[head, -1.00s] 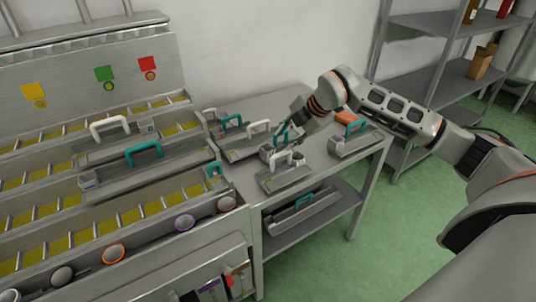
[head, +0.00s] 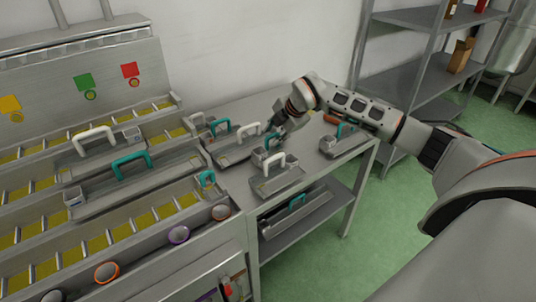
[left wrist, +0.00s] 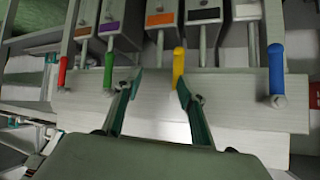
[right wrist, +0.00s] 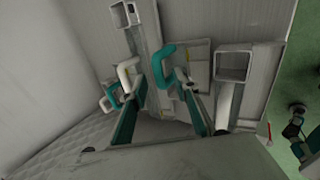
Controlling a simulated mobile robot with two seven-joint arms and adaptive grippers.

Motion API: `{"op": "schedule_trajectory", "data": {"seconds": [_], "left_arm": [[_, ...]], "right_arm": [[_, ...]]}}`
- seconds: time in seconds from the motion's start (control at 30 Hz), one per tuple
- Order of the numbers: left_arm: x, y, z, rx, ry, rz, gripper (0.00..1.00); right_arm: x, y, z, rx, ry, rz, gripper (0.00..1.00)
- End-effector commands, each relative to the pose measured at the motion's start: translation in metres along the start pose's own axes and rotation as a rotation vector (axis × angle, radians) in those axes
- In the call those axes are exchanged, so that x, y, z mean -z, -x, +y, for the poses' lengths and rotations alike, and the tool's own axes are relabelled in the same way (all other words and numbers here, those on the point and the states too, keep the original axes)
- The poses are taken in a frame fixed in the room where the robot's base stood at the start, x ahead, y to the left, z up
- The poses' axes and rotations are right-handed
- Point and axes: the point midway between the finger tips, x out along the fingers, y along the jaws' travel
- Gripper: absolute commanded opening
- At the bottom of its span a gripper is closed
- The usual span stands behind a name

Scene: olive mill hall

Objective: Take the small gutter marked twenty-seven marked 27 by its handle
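Several small grey gutters with white or teal handles lie on the metal table; I cannot read the number 27 on any. My right gripper (head: 276,134) is low over the table, beside a teal handle (head: 269,140) behind the front gutter's white handle (head: 273,161). In the right wrist view the right gripper (right wrist: 160,110) is open, with a teal handle (right wrist: 163,66) ahead between its fingers, apparently not gripped. A white handle (right wrist: 128,76) stands left of it. My left gripper (left wrist: 156,88) is open and empty, facing coloured levers; it is not in the head view.
Another gutter with a teal handle (head: 345,131) lies at the table's right end, and one (head: 297,216) on the lower shelf. Long gutters with white (head: 94,137) and teal (head: 131,163) handles rest on the machine at left. Blue (left wrist: 276,72) and yellow (left wrist: 178,68) levers are near my left gripper.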

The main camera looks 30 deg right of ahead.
Motion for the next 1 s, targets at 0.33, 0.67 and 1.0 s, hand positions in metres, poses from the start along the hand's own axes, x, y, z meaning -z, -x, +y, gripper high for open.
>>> {"op": "schedule_trajectory", "data": {"seconds": [0.33, 0.67, 1.0], "left_arm": [[0.003, -0.002, -0.001, 0.002, -0.001, 0.006, 0.40], [0.004, -0.002, -0.002, 0.002, -0.001, 0.007, 0.40], [0.005, -0.001, -0.002, 0.003, -0.001, 0.008, 0.40]], "right_arm": [[0.000, -0.005, 0.000, 0.000, 0.000, -0.001, 0.20], [0.000, -0.004, 0.001, -0.002, 0.000, 0.000, 0.00], [0.000, 0.006, 0.009, -0.006, 0.001, 0.000, 0.00]]}}
